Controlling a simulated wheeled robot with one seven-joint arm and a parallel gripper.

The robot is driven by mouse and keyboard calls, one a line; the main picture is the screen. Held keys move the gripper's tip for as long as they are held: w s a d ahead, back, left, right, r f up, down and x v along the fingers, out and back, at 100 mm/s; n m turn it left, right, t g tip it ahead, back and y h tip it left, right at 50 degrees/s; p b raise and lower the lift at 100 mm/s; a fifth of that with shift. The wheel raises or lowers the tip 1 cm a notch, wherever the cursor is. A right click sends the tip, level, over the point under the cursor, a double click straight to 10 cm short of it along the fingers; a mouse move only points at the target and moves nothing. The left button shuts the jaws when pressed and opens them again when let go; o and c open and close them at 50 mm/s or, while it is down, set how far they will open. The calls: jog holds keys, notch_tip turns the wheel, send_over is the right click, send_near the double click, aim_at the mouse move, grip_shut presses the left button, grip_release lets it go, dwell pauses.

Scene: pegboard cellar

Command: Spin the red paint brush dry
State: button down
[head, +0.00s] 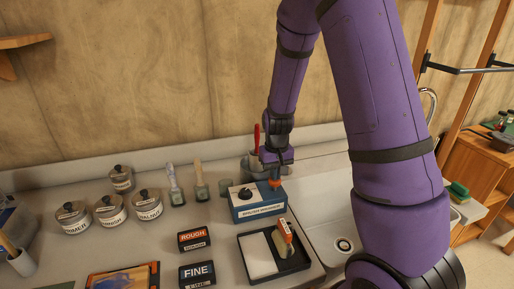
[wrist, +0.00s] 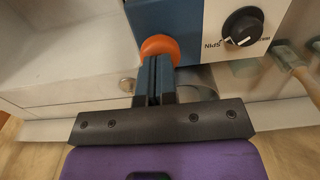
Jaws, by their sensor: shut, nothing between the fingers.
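The red paint brush (head: 256,137) shows only its red handle, standing upright behind the blue and white box. Its lower end is hidden by a grey container (head: 246,165) and my wrist. The box (head: 258,209) sits on the counter and has a black knob (head: 244,194), whose white line points towards the word SPIN in the wrist view (wrist: 242,26). An orange button (wrist: 158,47) sticks out of the box's side. My gripper (wrist: 157,72) is shut and empty, its fingertips at the orange button, seemingly touching it.
A black tray (head: 303,262) with a white pad and an orange-labelled brush lies in front of the box. ROUGH (head: 194,239) and FINE (head: 197,273) blocks lie left of it. Several lidded tins and two brushes (head: 199,182) stand behind. A sink (head: 343,245) is at right.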

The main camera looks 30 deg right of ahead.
jog(key=shift+f, duration=1)
jog(key=shift+r, duration=1.7)
jog(key=shift+r, duration=3)
